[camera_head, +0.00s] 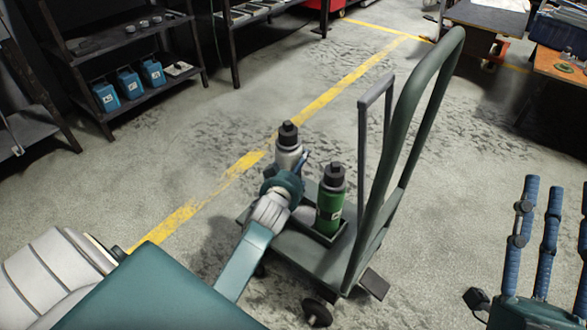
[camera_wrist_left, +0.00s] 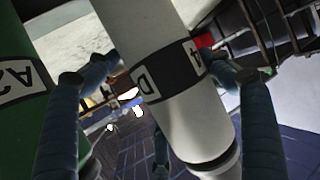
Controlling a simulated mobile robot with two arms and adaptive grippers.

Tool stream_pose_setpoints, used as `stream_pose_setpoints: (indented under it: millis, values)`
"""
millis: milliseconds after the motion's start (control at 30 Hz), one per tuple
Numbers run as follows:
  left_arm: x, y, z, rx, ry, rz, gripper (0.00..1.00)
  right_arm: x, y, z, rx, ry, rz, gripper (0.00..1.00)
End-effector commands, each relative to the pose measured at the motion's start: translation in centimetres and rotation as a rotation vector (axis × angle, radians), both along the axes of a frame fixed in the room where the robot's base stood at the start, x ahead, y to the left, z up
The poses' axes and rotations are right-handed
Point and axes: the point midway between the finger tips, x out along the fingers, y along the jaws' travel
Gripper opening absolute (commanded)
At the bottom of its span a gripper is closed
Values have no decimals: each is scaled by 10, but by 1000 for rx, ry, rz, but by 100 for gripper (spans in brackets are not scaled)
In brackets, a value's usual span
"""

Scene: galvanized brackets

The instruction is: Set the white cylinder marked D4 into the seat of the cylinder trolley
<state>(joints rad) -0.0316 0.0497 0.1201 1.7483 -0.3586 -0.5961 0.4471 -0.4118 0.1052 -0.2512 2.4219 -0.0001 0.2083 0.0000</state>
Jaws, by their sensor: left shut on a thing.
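The white cylinder marked D4 (camera_head: 288,157) has a dark cap and stands roughly upright at the left side of the cylinder trolley (camera_head: 318,262). My left gripper (camera_head: 290,175) is shut on it. In the left wrist view the white cylinder (camera_wrist_left: 165,70), with its black D4 band, lies between the blue fingers (camera_wrist_left: 158,75). The gripper and arm hide its lower part and the seat below, so I cannot tell whether it touches the trolley. My right gripper (camera_head: 545,230) is at the lower right, its blue fingers apart and empty.
A green cylinder (camera_head: 330,203) stands in the trolley just right of the white one; its A2 label (camera_wrist_left: 17,80) shows in the left wrist view. The trolley's tall handle (camera_head: 405,110) rises on the right. Open floor surrounds the trolley.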

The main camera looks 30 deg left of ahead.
Motion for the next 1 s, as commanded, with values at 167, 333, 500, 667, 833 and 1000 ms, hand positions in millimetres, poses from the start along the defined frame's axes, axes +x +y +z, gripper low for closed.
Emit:
stream_pose_setpoints:
  millis: [167, 333, 500, 667, 833, 1000]
  values:
    - [3, 0, 8, 6, -16, -2, 23, 2, 0, -1, -5, 13, -2, 40]
    - [3, 0, 8, 6, -16, -2, 23, 5, 0, -5, -11, 33, -2, 40]
    - [3, 0, 8, 6, -16, -2, 23, 7, 0, -9, -15, 52, -4, 40]
    - [3, 0, 8, 6, -16, -2, 23, 9, 1, -15, -20, 75, -4, 40]
    - [3, 0, 8, 6, -16, -2, 23, 11, 1, -18, -25, 92, -5, 40]
    - [3, 0, 8, 6, -16, -2, 23, 13, 1, -20, -29, 104, -6, 40]
